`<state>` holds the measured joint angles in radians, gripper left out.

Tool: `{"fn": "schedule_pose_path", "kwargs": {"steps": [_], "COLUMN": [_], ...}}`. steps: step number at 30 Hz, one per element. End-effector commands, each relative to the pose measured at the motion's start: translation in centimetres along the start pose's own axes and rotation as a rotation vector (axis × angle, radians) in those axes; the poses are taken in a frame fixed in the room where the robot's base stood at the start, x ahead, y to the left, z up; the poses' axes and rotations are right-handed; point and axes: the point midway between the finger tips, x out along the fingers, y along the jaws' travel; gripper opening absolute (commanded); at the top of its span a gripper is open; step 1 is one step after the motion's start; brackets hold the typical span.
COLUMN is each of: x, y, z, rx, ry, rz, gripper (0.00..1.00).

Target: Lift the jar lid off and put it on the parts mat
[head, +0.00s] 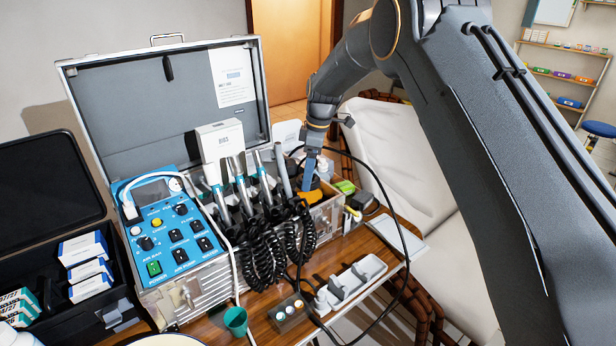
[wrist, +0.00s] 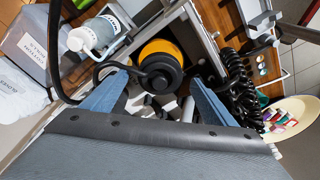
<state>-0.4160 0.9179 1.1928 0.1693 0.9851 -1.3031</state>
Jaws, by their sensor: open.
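In the wrist view, a round black lid (wrist: 160,72) with a raised centre knob sits on an orange jar (wrist: 157,47) inside the metal case. My gripper (wrist: 158,82) is open and empty, its two blue fingers on either side of the lid in the picture. I cannot tell how far above the lid the tips are. In the head view, my gripper (head: 309,185) points down into the right part of the case, and the orange jar (head: 309,197) shows just below it, partly hidden. A flat pale panel (head: 398,238) at the table's right may be the parts mat.
The open metal case (head: 190,305) holds a blue control panel (head: 165,235), handpieces and black coiled hoses (head: 265,250) left of my gripper. A looping black cable passes near the arm. A white compartment tray (head: 350,285) and green cup (head: 235,320) stand in front.

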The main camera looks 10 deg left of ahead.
Motion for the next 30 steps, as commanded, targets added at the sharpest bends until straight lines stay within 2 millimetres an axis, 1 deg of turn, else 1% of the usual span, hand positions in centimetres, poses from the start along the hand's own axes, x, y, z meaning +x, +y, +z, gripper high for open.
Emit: {"fn": "schedule_pose_path", "kwargs": {"steps": [4, 10, 11, 18, 19, 26, 30], "x": [1.0, 1.1, 1.1, 1.1, 1.1, 1.0, -0.2], "y": [0.0, 0.0, 0.0, 0.0, 0.0, 0.0, 0.1], "z": [0.0, 0.0, 0.0, 0.0, 0.0, 0.0, -0.2], "rx": [0.0, 0.0, 0.0, 0.0, 0.0, 0.0, -0.001], "ry": [0.0, 0.0, 0.0, 0.0, 0.0, 0.0, 0.001], "rz": [0.0, 0.001, 0.001, 0.001, 0.001, 0.002, 0.004], "gripper": [0.8, 0.8, 0.78, 0.38, 0.36, 0.36, 0.36]}}
